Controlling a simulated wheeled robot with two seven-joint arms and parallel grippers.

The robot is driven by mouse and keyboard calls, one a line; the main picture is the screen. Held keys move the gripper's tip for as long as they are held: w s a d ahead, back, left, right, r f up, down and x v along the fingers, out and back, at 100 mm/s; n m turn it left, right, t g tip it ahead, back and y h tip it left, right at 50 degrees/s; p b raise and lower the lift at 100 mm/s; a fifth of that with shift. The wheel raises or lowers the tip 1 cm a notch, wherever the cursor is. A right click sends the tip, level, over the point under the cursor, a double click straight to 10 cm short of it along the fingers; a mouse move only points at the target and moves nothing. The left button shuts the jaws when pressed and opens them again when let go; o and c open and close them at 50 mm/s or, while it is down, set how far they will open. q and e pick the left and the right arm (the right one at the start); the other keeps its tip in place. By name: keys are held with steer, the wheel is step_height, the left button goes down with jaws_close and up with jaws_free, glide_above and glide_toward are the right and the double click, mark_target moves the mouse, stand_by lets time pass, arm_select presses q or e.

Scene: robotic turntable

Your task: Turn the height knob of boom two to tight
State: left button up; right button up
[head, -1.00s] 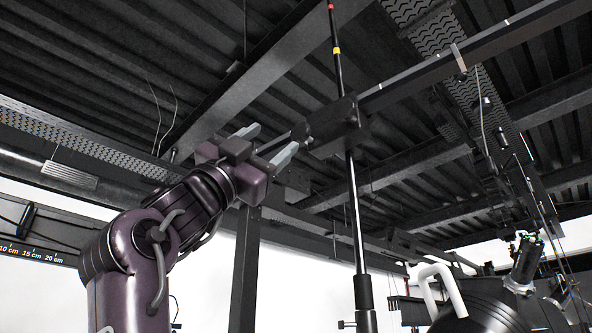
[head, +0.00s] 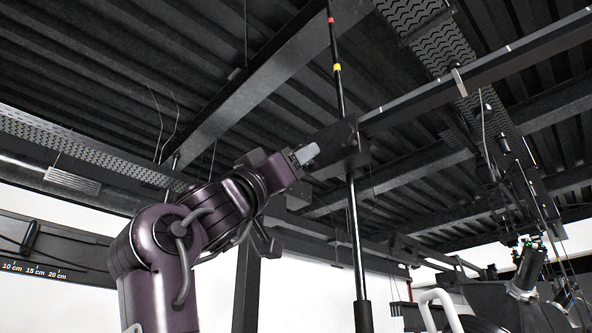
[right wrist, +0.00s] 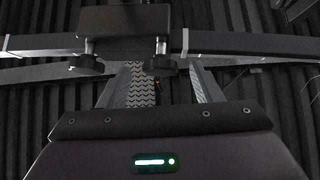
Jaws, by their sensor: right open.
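A black clamp block (head: 336,140) sits on an upright pole (head: 356,230) and carries a long boom (head: 470,70). The block (right wrist: 125,20) also shows in the right wrist view, with a left knob (right wrist: 87,60) and a right knob (right wrist: 160,60) on its near side. My right gripper (head: 306,153) is at the block's left side; its fingers overlap in the head view and cover the knobs. In the right wrist view, my right gripper (right wrist: 163,75) is open, with the right knob between its fingertips in the picture. I cannot tell whether they touch it. My left gripper is not in view.
Ceiling beams (head: 250,90) and a slatted ceiling lie behind the arm. Another rig with a camera-like device (head: 527,268) stands at the right. A wall scale (head: 35,270) marked in cm is at the far left. A white curved handle (head: 440,305) is low on the right.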

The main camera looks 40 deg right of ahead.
steer(key=shift+w+d+r+t, duration=0.1)
steer(key=shift+d+r+t, duration=0.2)
steer(key=shift+d+r, duration=0.3)
steer(key=shift+f, duration=0.1)
steer(key=c, duration=1)
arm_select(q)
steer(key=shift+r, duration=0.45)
arm_select(e)
steer(key=shift+a+m+g, duration=0.1)
steer(key=shift+m+g, duration=0.8)
steer(key=shift+g, duration=0.1)
steer(key=shift+w+r+m+g+y, duration=0.1)
steer(key=shift+m+g+y, duration=0.5)
steer(key=shift+m+g, duration=1.1)
steer(key=shift+w+r+m+g+y, duration=0.1)
steer(key=shift+m+g+y, duration=0.5)
steer(key=shift+m+g, duration=1.1)
steer(key=shift+w+m+g+y, duration=0.1)
steer(key=shift+m+g+y, duration=0.5)
steer(key=shift+m+g, duration=1.05)
steer(key=shift+m+y, duration=0.5)
steer(key=shift+m, duration=0.65)
